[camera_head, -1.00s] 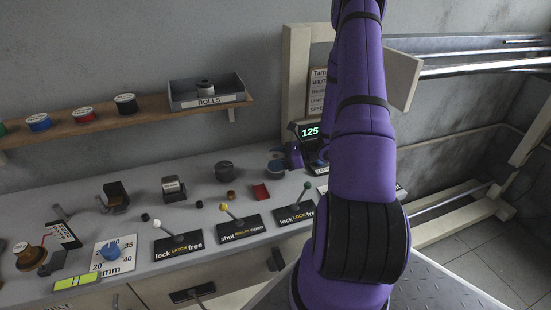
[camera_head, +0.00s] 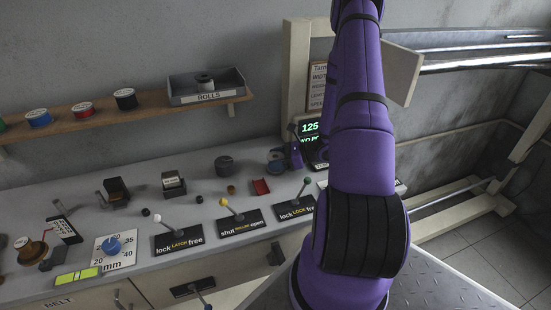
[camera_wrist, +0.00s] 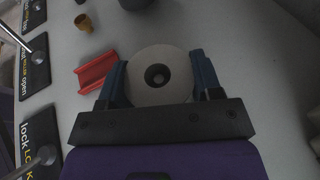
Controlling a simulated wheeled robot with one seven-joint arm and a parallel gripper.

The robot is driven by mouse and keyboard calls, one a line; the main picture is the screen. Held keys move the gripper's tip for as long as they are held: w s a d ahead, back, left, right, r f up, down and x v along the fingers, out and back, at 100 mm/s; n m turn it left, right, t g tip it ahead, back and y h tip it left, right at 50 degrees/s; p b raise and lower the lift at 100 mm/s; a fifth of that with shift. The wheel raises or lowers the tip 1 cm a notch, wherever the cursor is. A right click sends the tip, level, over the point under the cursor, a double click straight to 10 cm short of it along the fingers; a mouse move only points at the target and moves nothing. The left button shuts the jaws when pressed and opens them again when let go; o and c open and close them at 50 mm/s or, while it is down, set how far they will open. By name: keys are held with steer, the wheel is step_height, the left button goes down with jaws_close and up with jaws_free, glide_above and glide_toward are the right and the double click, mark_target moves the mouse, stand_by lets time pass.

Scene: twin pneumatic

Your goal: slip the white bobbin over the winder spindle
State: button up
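A pale round bobbin (camera_wrist: 174,62) with a dark centre hole lies between the two blue fingers of my gripper (camera_wrist: 160,80) in the wrist view. The fingers flank it closely on both sides; I cannot tell whether they press on it. In the head view my gripper (camera_head: 287,158) is at the back of the bench beside the lit display, beside a round spool-like thing (camera_head: 276,158). My arm hides the bench to the right of it. I cannot pick out the winder spindle with certainty.
A red channel-shaped block (camera_wrist: 95,73) sits close left of the gripper, with a small brass piece (camera_wrist: 84,22) beyond. A dark cylinder (camera_head: 224,165) and several levers with black labels (camera_head: 240,222) stand on the bench. Spools and a rolls tray (camera_head: 207,97) are on the shelf.

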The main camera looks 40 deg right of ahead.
steer(key=o, duration=0.5)
steer(key=v, duration=1.1)
steer(key=shift+a, duration=0.1)
